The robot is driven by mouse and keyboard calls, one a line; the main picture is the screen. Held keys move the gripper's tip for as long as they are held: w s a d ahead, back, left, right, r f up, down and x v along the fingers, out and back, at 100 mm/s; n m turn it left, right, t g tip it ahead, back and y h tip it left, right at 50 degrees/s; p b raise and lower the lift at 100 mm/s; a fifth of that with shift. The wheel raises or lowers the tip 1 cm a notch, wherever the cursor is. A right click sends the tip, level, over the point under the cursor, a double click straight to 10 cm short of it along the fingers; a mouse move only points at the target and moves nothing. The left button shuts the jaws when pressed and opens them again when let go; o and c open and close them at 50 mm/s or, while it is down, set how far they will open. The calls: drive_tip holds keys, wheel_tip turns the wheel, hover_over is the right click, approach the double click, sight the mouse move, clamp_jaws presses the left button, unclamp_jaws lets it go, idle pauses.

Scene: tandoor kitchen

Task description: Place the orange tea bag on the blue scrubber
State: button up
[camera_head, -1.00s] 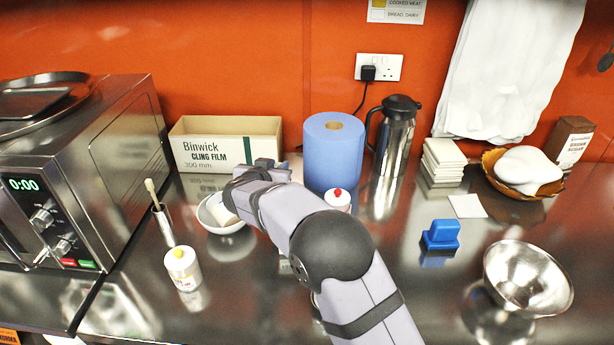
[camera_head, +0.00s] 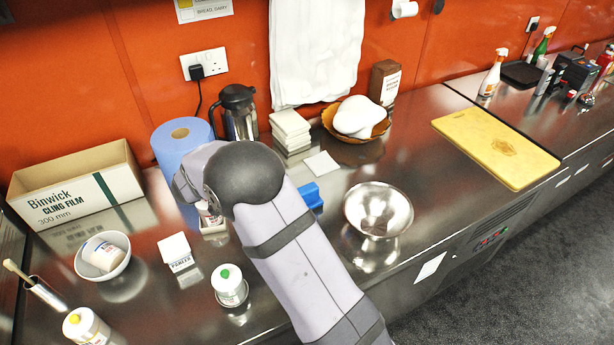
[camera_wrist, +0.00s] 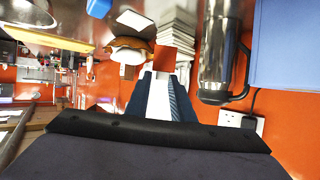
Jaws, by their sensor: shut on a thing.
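The orange tea bag (camera_wrist: 174,59) is a small flat orange square between the fingertips of my gripper (camera_wrist: 163,80) in the wrist view. My gripper is shut on it and holds it up, clear of the counter. In the head view my own arm hides the gripper and the tea bag. The blue scrubber (camera_head: 311,196) lies on the steel counter just right of my arm, partly hidden by it. A blue piece that looks like the scrubber also shows at the top of the wrist view (camera_wrist: 98,7).
A steel bowl (camera_head: 379,210) stands right of the scrubber. Behind are a white card (camera_head: 321,164), a stack of white tiles (camera_head: 290,130), a steel flask (camera_head: 240,115) and a blue roll (camera_head: 182,146). The counter right of the bowl is clear.

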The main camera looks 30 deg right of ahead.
sight(302, 194)
drive_tip(key=s+d+r+m+g+h+p, duration=0.2)
drive_tip(key=s+d, duration=0.5)
drive_tip(key=d, duration=0.4)
drive_tip(key=shift+r+m+g+p, duration=0.5)
drive_tip(key=shift+r+m+p, duration=0.3)
drive_tip(key=shift+r, duration=0.1)
drive_tip(key=shift+s+f+p, duration=0.1)
drive_tip(key=shift+f+p, duration=1.5)
drive_tip(key=shift+f, duration=3.45)
clamp_jaws()
drive_tip(key=o, duration=1)
unclamp_jaws()
drive_tip(key=shift+a, duration=0.1)
